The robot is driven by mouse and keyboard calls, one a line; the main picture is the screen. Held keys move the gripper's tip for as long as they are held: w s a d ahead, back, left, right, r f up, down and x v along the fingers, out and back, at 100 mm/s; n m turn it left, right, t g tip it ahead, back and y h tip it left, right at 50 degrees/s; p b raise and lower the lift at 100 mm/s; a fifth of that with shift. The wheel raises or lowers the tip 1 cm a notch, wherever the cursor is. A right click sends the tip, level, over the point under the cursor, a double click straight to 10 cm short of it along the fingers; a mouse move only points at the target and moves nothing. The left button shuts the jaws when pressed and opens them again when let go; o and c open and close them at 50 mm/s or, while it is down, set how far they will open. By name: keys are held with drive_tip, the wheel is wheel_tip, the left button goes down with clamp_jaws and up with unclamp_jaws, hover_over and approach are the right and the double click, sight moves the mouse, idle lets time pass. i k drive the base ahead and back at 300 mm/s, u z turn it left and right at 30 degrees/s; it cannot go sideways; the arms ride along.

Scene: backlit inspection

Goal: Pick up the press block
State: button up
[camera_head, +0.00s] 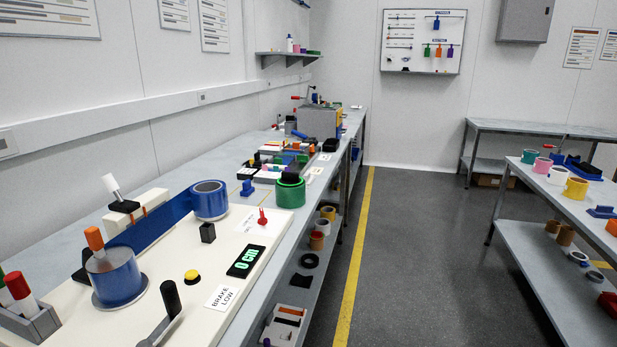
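I cannot tell for certain which thing is the press block. A small black block (208,233) stands upright on the cream board (172,262) of the near left bench, between the two blue tape rolls. A small blue block with a raised grip (246,188) sits further back on the bench, left of a green roll (289,191). A similar blue piece (602,212) lies on the right table. My gripper is not in view.
A blue tape runs between the far roll (209,199) and the near roll (117,278). A black-handled crank (170,300), yellow button (192,276) and display reading "0 cm" (246,261) share the board. The grey floor (420,250) is clear beside the yellow line (354,260).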

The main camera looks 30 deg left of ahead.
sight(248, 190)
drive_tip(key=u, duration=0.05)
drive_tip(key=i, duration=1.9)
drive_tip(key=u, duration=1)
drive_tip(key=i, duration=1.05)
drive_tip(key=u, duration=1.3)
drive_tip(key=i, duration=0.55)
drive_tip(key=u, duration=0.35)
